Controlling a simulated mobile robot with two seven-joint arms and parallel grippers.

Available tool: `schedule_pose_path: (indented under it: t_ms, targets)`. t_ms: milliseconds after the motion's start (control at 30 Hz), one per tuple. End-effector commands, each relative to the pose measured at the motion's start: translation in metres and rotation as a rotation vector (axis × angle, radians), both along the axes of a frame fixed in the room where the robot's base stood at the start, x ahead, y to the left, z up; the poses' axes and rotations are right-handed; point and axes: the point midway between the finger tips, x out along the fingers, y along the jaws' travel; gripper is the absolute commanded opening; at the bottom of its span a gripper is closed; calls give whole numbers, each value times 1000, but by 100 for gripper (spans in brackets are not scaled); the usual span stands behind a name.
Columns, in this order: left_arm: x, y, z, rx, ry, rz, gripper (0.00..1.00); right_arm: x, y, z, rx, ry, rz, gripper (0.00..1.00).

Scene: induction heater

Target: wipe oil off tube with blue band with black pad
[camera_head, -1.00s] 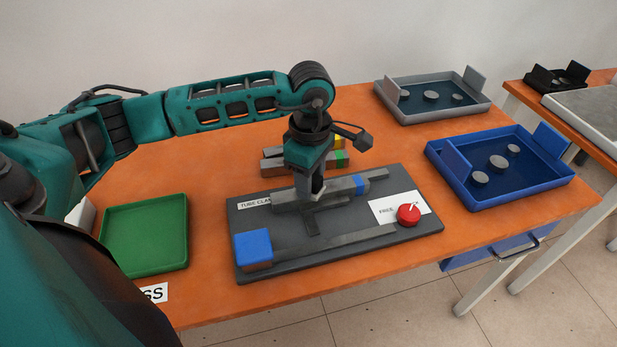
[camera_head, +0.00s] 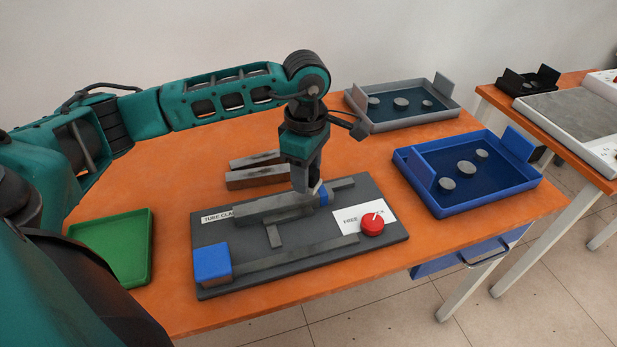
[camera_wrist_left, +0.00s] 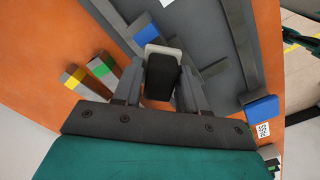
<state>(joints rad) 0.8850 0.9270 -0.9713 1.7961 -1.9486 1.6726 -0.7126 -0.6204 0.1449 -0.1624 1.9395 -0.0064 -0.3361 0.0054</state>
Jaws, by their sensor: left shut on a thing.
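The grey tube with the blue band (camera_head: 262,210) lies in the dark grey clamp fixture (camera_head: 215,283). Its blue band shows just right of my gripper, and also in the left wrist view (camera_wrist_left: 146,33). My left gripper (camera_head: 306,188) points down over the band end of the tube. It is shut on the black pad (camera_wrist_left: 163,84), which has a pale edge at its far end. Whether the pad touches the tube cannot be told. No oil can be made out on the visible tube. My right gripper is not in view.
A red knob (camera_head: 372,225) sits on the fixture's right end, a blue block (camera_head: 211,260) at its left. Two other tubes (camera_head: 255,180) lie behind; they show yellow and green bands in the wrist view. Green (camera_head: 143,270), blue (camera_head: 440,208) and grey (camera_head: 385,126) trays stand around.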

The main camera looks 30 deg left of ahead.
Motion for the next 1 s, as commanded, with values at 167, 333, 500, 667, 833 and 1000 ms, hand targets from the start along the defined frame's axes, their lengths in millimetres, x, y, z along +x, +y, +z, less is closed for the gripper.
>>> schedule_pose_path:
  t_ms: [167,333,500,667,833,1000]
  targets:
    - [1,3,19,1,1,4,13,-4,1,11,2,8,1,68]
    - [1,6,35,0,1,9,13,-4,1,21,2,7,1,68]
    - [2,8,49,1,0,13,13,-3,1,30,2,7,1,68]
    - [2,9,55,1,1,14,13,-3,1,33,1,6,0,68]
    - [2,9,54,1,1,14,13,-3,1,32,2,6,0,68]
    - [2,9,54,1,1,14,13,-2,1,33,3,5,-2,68]
